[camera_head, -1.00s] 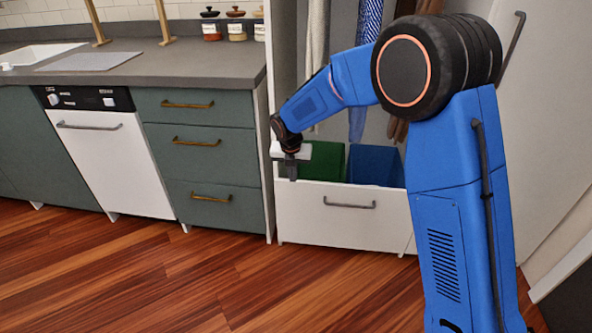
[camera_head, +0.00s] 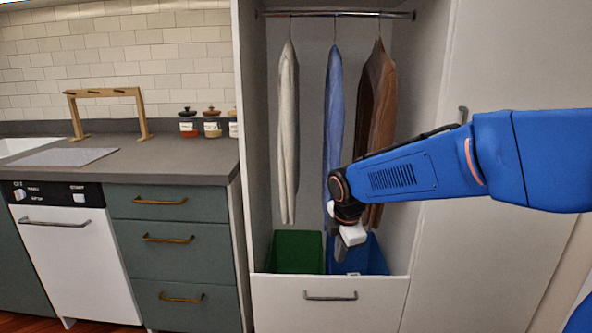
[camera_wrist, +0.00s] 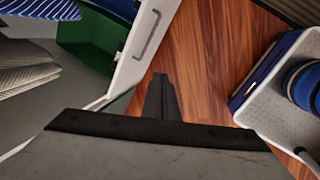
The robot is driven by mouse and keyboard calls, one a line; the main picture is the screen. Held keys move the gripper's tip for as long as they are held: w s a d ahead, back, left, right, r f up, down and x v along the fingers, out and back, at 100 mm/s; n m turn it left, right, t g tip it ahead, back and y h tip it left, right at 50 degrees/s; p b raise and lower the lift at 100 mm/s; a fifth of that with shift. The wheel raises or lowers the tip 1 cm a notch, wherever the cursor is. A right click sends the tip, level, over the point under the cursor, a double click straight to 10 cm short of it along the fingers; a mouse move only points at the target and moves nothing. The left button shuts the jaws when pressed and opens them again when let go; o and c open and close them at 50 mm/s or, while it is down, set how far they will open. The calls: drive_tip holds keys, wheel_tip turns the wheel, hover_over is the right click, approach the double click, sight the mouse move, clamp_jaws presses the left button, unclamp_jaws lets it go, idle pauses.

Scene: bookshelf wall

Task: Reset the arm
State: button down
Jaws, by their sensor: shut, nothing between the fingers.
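My gripper (camera_head: 341,249) is at the end of my blue arm, which reaches in from the right in the head view. It shows in front of the open wardrobe section, over the blue bin as seen there. In the wrist view my gripper's fingers (camera_wrist: 160,97) are together with nothing between them, pointing over the wooden floor. My own base shows at the right of the wrist view.
A white drawer (camera_head: 330,305) holds a green bin (camera_head: 295,253) and a blue bin (camera_head: 375,258). Several clothes, including a brown jacket (camera_head: 378,120), hang above. A grey counter (camera_head: 160,165) with green drawers (camera_head: 165,240) stands at left. Wooden floor (camera_wrist: 190,60) is clear below the gripper.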

drive_tip(key=s+d+r+m, duration=0.2)
drive_tip(key=s+d+m, duration=0.4)
drive_tip(key=s, duration=0.2)
drive_tip(key=s+d+r+m, duration=0.3)
drive_tip(key=s+d+m, duration=0.25)
drive_tip(key=s, duration=0.25)
drive_tip(key=s+d+f+m, duration=0.1)
drive_tip(key=s+d+m, duration=0.1)
drive_tip(key=s+m, duration=0.3)
drive_tip(key=s+d+f+m+t, duration=0.1)
drive_tip(key=s+d+f+m, duration=0.1)
drive_tip(key=s+m, duration=0.3)
drive_tip(key=shift+s+d, duration=0.6)
drive_tip(key=shift+s, duration=1.4)
